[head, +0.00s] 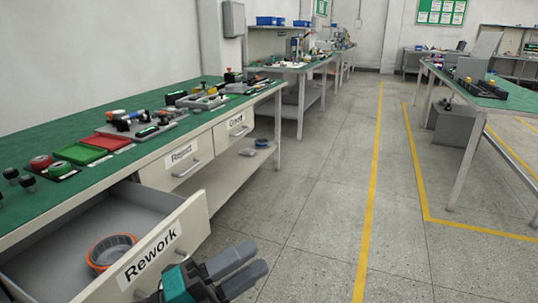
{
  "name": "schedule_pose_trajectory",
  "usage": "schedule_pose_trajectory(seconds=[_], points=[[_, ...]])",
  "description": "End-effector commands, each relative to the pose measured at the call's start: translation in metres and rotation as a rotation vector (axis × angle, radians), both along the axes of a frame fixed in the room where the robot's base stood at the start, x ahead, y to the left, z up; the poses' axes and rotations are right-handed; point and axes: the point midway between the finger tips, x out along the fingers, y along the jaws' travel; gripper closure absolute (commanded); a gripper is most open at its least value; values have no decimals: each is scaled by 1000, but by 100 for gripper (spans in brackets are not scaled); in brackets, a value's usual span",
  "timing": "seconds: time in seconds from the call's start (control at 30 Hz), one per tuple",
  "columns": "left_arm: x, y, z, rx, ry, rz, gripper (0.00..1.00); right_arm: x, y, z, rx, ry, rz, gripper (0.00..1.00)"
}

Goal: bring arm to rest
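My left gripper (240,266) shows at the bottom, just right of the open drawer's front. Its two grey fingers point to the right, away from the drawer, and lie close side by side with nothing seen between them. The drawer labelled Rework (152,252) is pulled out of the workbench. An orange and grey ring-shaped part (112,252) lies inside it, near the front panel. My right gripper is not in view.
The green-topped workbench (60,133) on the left carries red and green trays, buttons and tools. The drawers labelled Reject (183,158) and Good (236,124) are shut. Open floor (310,215) with yellow lines lies to the right. Another table (482,88) stands at far right.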

Motion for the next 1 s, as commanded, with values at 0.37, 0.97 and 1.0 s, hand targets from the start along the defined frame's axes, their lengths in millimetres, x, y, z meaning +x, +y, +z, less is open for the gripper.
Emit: schedule_pose_trajectory(seconds=[0.37, 0.97, 1.0], points=[[-17, 103, -184, -658, 1253, 645, 62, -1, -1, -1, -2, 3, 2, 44], [-85, 134, -152, -787, 1599, 853, 62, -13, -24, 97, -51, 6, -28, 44], [-85, 136, -147, -787, 1597, 856, 62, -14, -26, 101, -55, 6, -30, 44]])
